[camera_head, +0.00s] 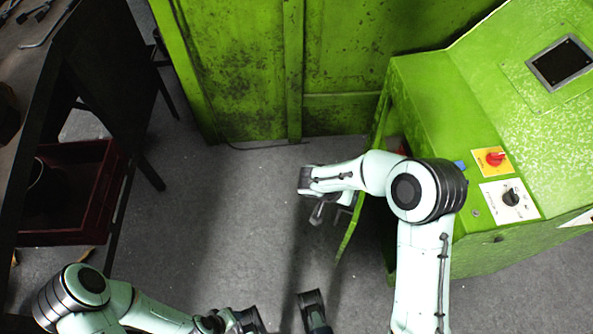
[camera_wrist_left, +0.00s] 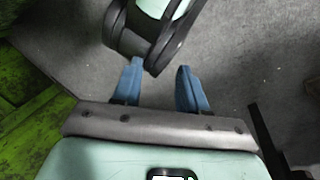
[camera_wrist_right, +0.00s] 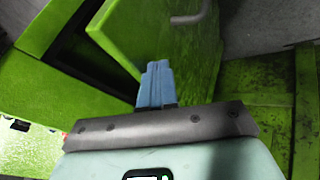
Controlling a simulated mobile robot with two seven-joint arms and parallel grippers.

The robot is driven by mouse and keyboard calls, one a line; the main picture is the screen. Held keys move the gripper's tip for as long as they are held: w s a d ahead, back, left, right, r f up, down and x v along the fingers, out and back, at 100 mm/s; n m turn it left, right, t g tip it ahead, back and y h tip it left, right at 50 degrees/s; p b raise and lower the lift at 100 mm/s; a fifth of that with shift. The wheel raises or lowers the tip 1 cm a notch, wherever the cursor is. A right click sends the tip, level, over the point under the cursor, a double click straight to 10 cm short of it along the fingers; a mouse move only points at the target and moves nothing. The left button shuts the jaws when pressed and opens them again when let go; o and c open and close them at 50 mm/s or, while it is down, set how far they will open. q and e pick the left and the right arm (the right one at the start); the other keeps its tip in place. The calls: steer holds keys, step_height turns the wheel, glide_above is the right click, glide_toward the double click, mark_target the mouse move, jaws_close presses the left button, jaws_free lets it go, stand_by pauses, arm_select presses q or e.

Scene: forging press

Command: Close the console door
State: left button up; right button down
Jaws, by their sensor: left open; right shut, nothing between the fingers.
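The green console (camera_head: 440,110) stands at the right in the head view. Its door (camera_head: 350,232) is open, swung out to the left and seen nearly edge-on. In the right wrist view the door (camera_wrist_right: 165,45) shows as a green panel with a grey bar handle (camera_wrist_right: 190,17), beside the console's dark opening (camera_wrist_right: 90,45). My right gripper (camera_wrist_right: 155,85) is shut and empty in front of the door panel; I cannot tell whether it touches. In the head view the right arm partly hides the door. My left gripper (camera_wrist_left: 158,85) is open and empty, away from the door.
A large green press panel (camera_head: 235,70) stands behind. A dark workbench (camera_head: 75,90) with a red crate (camera_head: 100,190) beneath is at the left. The console top has a red switch (camera_head: 495,158) and a black knob (camera_head: 511,197). Grey floor between is clear.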

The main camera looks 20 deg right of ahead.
arm_select(q)
steer(key=w+a+f+t+b, duration=0.1)
steer(key=w+a+f+b, duration=0.1)
steer(key=f, duration=0.4)
steer(key=shift+w+a+y+b, duration=0.4)
steer(key=shift+a+b, duration=0.25)
steer(key=shift+b, duration=0.55)
arm_select(e)
steer(key=s+d+n+t, duration=0.1)
steer(key=s+d+n, duration=0.1)
steer(key=s+d, duration=0.7)
steer(key=shift+d+t, duration=0.3)
steer(key=shift+d, duration=2.4)
steer(key=shift+w, duration=0.1)
